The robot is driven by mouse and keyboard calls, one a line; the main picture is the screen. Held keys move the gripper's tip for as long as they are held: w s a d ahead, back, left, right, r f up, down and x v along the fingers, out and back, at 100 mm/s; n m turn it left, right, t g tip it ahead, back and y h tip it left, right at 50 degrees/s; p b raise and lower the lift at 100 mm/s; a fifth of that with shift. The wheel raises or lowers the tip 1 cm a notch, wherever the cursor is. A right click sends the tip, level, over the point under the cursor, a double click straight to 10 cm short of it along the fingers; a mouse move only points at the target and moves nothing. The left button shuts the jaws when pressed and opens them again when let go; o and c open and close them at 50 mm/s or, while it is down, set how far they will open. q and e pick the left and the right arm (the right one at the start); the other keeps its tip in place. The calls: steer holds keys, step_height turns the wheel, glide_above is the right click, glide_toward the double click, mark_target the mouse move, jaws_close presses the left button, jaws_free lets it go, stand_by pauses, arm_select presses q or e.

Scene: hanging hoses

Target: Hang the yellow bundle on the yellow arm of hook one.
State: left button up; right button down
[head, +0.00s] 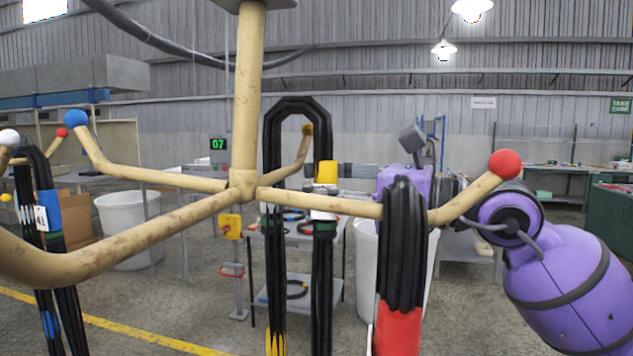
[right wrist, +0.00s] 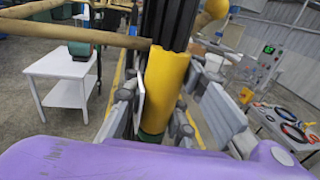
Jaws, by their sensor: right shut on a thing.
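The yellow bundle, a black hose loop with a yellow wrap (head: 326,172), hangs upright in my right gripper (head: 328,190). The wrist view shows the gripper (right wrist: 165,105) shut around the yellow wrap (right wrist: 167,80). The top of the loop (head: 300,104) is up above the hook's centre. The yellow-tipped arm (head: 307,130) points to the back, its tip showing inside the loop's opening. I cannot tell whether the loop is around this arm or in front of it, nor whether they touch. My left gripper is out of view.
A black bundle with a red wrap (head: 398,330) hangs on the red-tipped arm (head: 465,199) close to my right forearm. A blue-wrapped bundle (head: 47,212) hangs at the left. The blue-tipped arm (head: 150,175) is bare. A display post (head: 219,150) and a low table (head: 272,297) stand behind.

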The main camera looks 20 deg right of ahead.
steer(key=shift+s+a+f, duration=0.15)
steer(key=shift+s+f, duration=0.1)
steer(key=shift+f, duration=0.3)
steer(key=shift+s+a+f, duration=0.2)
steer(key=shift+s+f, duration=0.1)
steer(key=shift+f, duration=0.25)
steer(key=shift+s+a+f, duration=0.15)
steer(key=shift+s+f, duration=0.1)
steer(key=shift+f, duration=0.3)
steer(key=shift+s+a+f+b, duration=0.15)
steer(key=shift+f+b, duration=0.15)
steer(key=shift+f, duration=0.65)
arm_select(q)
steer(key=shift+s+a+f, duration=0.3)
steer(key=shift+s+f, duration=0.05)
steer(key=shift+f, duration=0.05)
arm_select(e)
steer(key=shift+s+f, duration=0.1)
steer(key=shift+f, duration=0.15)
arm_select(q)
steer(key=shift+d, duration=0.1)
arm_select(e)
steer(key=c, duration=1.4)
jaws_free()
steer(key=shift+f, duration=0.25)
steer(key=v, duration=1.2)
steer(key=shift+s, duration=0.1)
